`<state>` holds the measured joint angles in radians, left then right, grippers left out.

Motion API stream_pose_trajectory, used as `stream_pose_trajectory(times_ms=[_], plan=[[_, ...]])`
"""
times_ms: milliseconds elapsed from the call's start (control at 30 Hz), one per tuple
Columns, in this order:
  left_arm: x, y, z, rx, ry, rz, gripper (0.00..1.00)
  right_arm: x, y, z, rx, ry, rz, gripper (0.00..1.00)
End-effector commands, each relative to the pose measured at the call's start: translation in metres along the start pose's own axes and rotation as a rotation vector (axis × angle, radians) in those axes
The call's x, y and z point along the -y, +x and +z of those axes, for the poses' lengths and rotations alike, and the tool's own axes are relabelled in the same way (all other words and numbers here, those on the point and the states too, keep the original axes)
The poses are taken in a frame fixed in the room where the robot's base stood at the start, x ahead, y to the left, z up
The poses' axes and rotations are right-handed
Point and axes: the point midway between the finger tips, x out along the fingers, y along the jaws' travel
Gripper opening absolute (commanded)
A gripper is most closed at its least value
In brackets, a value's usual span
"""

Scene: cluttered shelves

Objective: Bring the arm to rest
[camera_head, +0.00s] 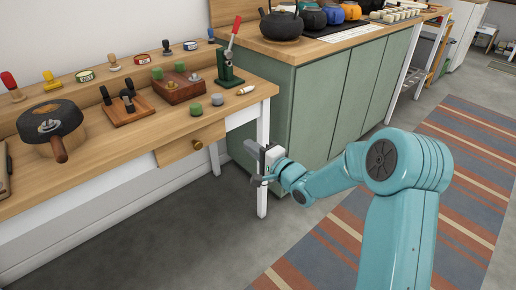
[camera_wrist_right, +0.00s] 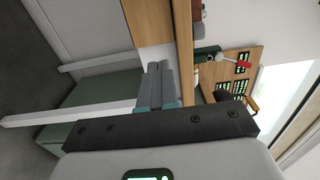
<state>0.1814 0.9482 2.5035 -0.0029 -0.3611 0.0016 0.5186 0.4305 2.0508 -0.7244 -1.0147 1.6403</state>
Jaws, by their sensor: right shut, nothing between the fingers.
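My right arm is teal and comes in from the right in the head view, bent at the elbow. My right gripper (camera_head: 257,180) hangs in the air in front of the wooden workbench's right end, near a white table leg. It is shut and empty. In the right wrist view the gripper's two grey fingers (camera_wrist_right: 161,82) lie together, pointing toward the bench's edge. My left arm and gripper are not in view.
The workbench (camera_head: 165,125) holds stamps, a wooden box (camera_head: 178,88), a green lever press (camera_head: 229,70) and a round black tool (camera_head: 50,122). A drawer (camera_head: 190,143) juts below. Green cabinets (camera_head: 335,95) stand behind. Floor and striped rug (camera_head: 345,235) are clear.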

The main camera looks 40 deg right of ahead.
Motion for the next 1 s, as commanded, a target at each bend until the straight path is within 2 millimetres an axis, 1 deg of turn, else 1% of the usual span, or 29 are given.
stream_pose_trajectory(times_ms=[33,133,267,400,467,533,567,600,667,700,767,800,867,900,967,1000], plan=[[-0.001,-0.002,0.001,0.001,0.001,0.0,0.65,0.001,-0.007,-0.001,-0.002,0.0,0.001,0.0],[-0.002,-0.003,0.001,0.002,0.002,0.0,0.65,0.001,-0.015,-0.001,-0.002,0.0,0.0,0.0],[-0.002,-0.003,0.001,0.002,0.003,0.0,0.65,0.0,-0.019,-0.001,-0.001,-0.001,0.0,0.0],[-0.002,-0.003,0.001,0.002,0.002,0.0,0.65,0.001,-0.019,0.001,0.004,-0.001,-0.002,0.0],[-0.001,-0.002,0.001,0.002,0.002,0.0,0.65,-0.001,-0.015,0.011,0.025,0.005,0.0,0.0],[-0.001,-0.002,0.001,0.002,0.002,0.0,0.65,-0.015,-0.007,0.035,0.074,0.028,0.02,0.0],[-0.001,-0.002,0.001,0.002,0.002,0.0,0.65,-0.026,-0.004,0.05,0.1,0.045,0.037,0.0],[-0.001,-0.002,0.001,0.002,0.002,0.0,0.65,-0.043,-0.001,0.072,0.134,0.078,0.07,0.0],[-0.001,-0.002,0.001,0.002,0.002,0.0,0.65,-0.077,-0.001,0.107,0.173,0.138,0.15,0.0],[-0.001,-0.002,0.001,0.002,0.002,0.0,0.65,-0.104,-0.005,0.129,0.191,0.157,0.222,0.0],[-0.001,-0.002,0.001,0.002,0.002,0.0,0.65,-0.143,-0.017,0.159,0.217,0.139,0.339,0.0],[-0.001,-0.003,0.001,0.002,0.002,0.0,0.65,-0.169,-0.029,0.178,0.24,0.11,0.421,0.0],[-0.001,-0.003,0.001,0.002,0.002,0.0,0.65,-0.206,-0.052,0.204,0.286,0.041,0.548,0.0],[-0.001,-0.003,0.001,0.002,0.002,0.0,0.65,-0.229,-0.071,0.221,0.324,-0.012,0.634,0.0],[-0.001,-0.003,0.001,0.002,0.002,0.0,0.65,-0.26,-0.103,0.24,0.399,-0.11,0.759,0.0],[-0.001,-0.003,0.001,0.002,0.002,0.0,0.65,-0.278,-0.127,0.251,0.457,-0.177,0.837,0.0]])
